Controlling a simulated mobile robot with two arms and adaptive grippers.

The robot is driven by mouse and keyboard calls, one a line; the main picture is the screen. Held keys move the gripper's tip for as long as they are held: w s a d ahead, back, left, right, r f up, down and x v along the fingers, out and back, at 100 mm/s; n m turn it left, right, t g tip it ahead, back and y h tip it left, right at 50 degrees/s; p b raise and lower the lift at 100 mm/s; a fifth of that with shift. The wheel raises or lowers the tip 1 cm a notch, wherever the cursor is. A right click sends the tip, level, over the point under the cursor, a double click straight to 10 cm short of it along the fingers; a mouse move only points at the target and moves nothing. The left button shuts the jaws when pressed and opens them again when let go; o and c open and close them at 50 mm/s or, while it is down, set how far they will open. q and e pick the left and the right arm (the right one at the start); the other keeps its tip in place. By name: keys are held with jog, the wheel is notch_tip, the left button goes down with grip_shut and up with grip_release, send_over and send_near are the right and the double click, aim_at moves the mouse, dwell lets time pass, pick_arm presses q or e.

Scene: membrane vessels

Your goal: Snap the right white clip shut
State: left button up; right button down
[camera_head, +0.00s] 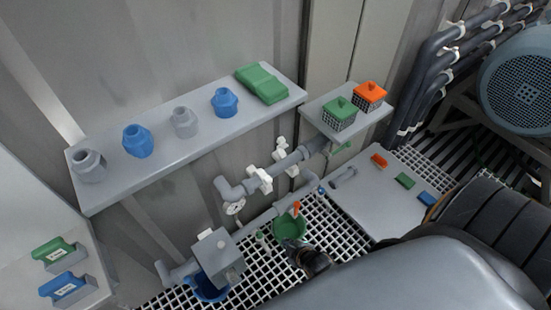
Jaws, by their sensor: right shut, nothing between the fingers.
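Two white clips sit on the grey pipe below the long shelf. The right white clip (280,156) is around the pipe near its right part, with a white piece standing up above the pipe, so it looks open. The left white clip (261,180) sits lower left on the same pipe and looks closer to the pipe. My right gripper (296,249) is dark, shut and empty. It is below the clips, over the edge of the green bucket, well apart from the right clip. My left gripper is not in view.
A long shelf (180,146) holds blue and grey fittings and a green pad (261,84). A small shelf (345,127) carries green and orange baskets. The green bucket (289,225) and a grey box (217,257) stand below the pipes. A grey panel (385,205) lies at the right.

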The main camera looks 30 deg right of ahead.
jog(key=w+d+r+n+t+h+b, duration=0.1)
jog(key=w+d+r+n+t+b, duration=0.35)
jog(key=w+r, duration=0.5)
jog(key=n+t+h+b, duration=0.2)
jog(key=n+t+b, duration=0.1)
send_near(282, 147)
jog(key=a, duration=0.2)
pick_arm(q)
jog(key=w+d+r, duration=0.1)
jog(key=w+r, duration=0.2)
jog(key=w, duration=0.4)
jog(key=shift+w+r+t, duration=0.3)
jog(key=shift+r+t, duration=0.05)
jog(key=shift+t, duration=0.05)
pick_arm(e)
jog(key=shift+w+r, duration=0.4)
jog(key=b+x, duration=0.1)
jog(key=x, duration=0.8)
jog(key=shift+w+b, duration=0.15)
jog(key=shift+b, duration=0.15)
jog(key=shift+w+d, duration=0.15)
jog(key=shift+w, duration=0.25)
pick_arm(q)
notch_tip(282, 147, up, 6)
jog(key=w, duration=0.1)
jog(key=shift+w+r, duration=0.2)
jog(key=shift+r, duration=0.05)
